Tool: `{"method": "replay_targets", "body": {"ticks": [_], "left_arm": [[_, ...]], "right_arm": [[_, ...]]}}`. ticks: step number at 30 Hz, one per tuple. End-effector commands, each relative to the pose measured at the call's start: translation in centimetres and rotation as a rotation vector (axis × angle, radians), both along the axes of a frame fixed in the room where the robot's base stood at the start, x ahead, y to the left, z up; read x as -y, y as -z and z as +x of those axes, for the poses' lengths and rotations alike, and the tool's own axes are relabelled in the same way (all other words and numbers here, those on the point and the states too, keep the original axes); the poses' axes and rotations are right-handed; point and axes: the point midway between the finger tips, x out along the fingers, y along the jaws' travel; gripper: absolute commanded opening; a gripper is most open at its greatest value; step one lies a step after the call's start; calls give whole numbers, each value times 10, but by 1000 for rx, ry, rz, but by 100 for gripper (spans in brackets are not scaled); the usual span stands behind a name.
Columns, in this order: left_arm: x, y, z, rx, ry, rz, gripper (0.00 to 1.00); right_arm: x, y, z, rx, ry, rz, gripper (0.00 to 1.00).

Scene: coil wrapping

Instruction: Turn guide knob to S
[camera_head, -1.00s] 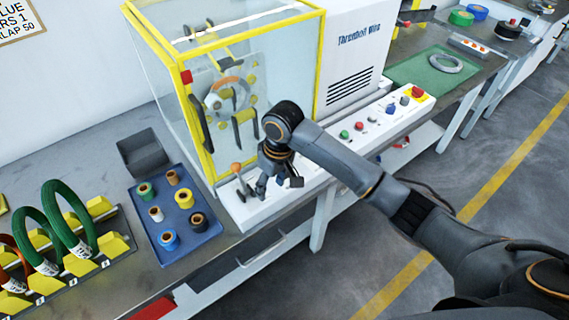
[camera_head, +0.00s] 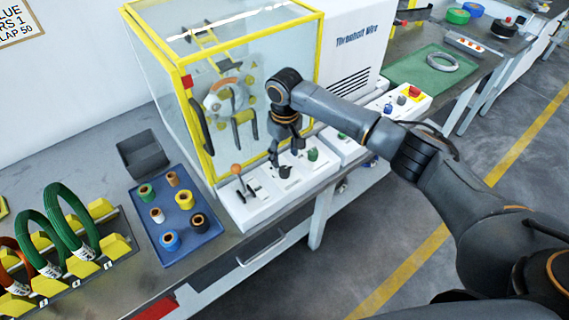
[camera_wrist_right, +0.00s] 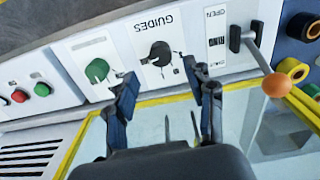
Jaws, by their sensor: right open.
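The guide knob (camera_wrist_right: 160,54) is a black round knob on a white panel, below the upside-down word GUIDES in the right wrist view. In the head view the knob (camera_head: 284,171) sits on the white control strip in front of the yellow-framed machine. My right gripper (camera_head: 286,154) is open, with its fingers pointing down close above the knob. In the wrist view its fingertips (camera_wrist_right: 159,72) are on either side of the knob, apart from it. The small marks around the knob are too blurred to read. My left gripper is not in view.
A green knob (camera_wrist_right: 97,70) is beside the guide knob. On the other side is a lever with an orange ball (camera_wrist_right: 276,85). The clear machine guard (camera_head: 215,90) stands behind. A blue tray (camera_head: 178,215) of spools lies to the left.

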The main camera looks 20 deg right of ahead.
Motion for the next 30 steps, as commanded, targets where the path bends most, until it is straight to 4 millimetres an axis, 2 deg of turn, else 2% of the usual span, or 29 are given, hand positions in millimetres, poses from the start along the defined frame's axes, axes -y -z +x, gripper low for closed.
{"method": "replay_targets", "body": {"ticks": [3,9,14,21,23,29,30], "left_arm": [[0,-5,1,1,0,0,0],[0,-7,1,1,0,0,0],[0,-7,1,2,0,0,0],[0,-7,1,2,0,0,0],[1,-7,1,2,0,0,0],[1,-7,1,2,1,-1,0],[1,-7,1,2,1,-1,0]], "right_arm": [[-1,23,-1,-3,1,0,54],[0,48,0,-1,0,1,54],[-1,56,0,0,-1,0,54],[-1,57,0,1,-1,0,54],[-1,57,0,1,-1,0,44],[-1,57,0,1,-1,0,3],[-1,57,0,1,-1,0,0]]}}
